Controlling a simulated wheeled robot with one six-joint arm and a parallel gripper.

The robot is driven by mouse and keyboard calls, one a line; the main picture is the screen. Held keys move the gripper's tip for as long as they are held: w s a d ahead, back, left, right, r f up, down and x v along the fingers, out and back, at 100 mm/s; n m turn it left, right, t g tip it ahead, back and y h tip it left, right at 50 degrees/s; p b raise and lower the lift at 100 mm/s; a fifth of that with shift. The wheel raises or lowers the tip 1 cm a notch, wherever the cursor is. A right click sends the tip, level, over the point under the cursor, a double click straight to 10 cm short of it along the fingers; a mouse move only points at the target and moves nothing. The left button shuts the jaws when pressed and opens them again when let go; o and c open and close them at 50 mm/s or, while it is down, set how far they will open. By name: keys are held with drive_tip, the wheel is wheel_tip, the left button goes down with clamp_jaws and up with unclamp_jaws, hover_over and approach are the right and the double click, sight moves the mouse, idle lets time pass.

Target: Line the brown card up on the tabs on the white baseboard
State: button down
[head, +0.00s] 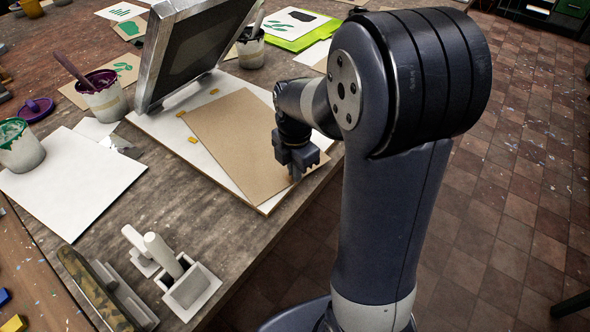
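The brown card (235,140) lies on the white baseboard (160,124) under the raised screen (190,50). Its left edge looks turned relative to the baseboard's left edge. I cannot tell whether the card touches the corner tab. My gripper (294,176) points down at the card's near right part. Its fingers are too small and dark to show whether they grip the card.
A white sheet (75,185) and paint pots (103,97) are left of the baseboard. A white tray with a handled tool (190,290) and a stained squeegee (95,290) are in front. Another pot (250,50) stands behind. The table's right edge is close to the card.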

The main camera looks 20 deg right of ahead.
drive_tip(key=shift+w+d+r, duration=0.1)
drive_tip(key=shift+w+r, duration=0.05)
drive_tip(key=shift+w, duration=0.3)
drive_tip(key=c, duration=1.5)
unclamp_jaws()
drive_tip(key=shift+c, duration=0.5)
wheel_tip(320, 180, up, 7)
drive_tip(key=p, duration=0.6)
drive_tip(key=shift+f, duration=0.25)
